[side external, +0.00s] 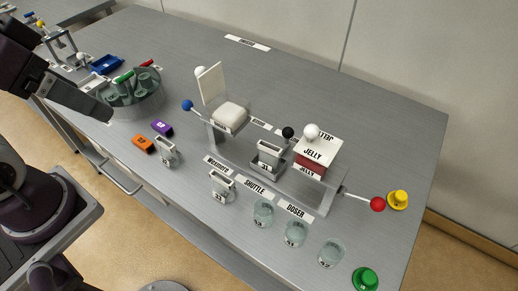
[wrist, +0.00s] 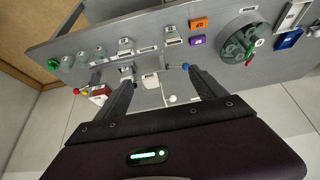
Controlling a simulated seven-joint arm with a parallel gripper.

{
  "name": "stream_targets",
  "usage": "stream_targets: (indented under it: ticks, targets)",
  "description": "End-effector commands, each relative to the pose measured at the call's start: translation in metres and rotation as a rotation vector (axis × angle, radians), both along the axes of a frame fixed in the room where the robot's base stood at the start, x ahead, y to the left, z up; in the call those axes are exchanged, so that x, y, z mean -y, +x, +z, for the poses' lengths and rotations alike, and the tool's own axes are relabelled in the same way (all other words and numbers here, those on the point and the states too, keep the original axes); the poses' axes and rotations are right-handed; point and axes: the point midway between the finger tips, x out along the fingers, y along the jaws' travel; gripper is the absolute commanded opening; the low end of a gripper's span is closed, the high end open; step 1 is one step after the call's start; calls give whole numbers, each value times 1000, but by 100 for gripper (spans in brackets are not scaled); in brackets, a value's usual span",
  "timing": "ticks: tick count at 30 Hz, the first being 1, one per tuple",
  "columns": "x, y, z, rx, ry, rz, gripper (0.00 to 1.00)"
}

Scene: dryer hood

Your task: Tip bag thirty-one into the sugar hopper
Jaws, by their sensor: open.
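My gripper (wrist: 163,80) is open and empty in the wrist view, its two dark fingers spread above the bench. Between them, farther off, is a white, pillow-shaped top (wrist: 151,82) of a station on the rack; it also shows in the side view (side external: 230,115), beside a raised white lid (side external: 211,84). I cannot tell whether this is the sugar hopper. Small grey tagged containers stand at the front (side external: 167,153), (side external: 222,187) and on the rack (side external: 268,157). Their numbers are too small to read surely, so I cannot single out bag thirty-one.
A white-and-red JELLY box (side external: 318,155) sits on the rack's right. Several glass jars (side external: 295,234) line the front edge near a green button (side external: 366,279). A round tray (side external: 152,100) and blue bin (side external: 106,64) stand left. Blue (side external: 187,105) and red (side external: 377,204) lever knobs stick out.

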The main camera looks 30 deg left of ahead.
Motion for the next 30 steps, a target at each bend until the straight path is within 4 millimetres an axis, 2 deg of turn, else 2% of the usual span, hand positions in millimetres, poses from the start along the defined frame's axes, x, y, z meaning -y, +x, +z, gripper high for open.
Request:
stream_targets:
  ticks: [3,5,6,8,12,14,16,20,23,24,26,27,28,30]
  targets:
    - [0,2,15,5,0,0,80]
    - [0,2,36,8,0,0,80]
    - [0,2,52,10,0,0,80]
    - [-11,13,44,-50,186,-184,80]
    - [-27,57,38,-133,654,-669,80]
    - [-25,80,40,-155,846,-873,80]
    - [-14,108,43,-171,1067,-1104,80]
    - [30,159,48,-176,1476,-1506,80]
    - [83,189,51,-153,1802,-1780,80]
    - [109,198,50,-138,1937,-1881,80]
    - [149,207,49,-109,2139,-2007,80]
    - [175,210,47,-86,2269,-2076,80]
    - [183,210,38,-87,2316,-2102,80]
    - [176,210,3,-100,2297,-2099,80]
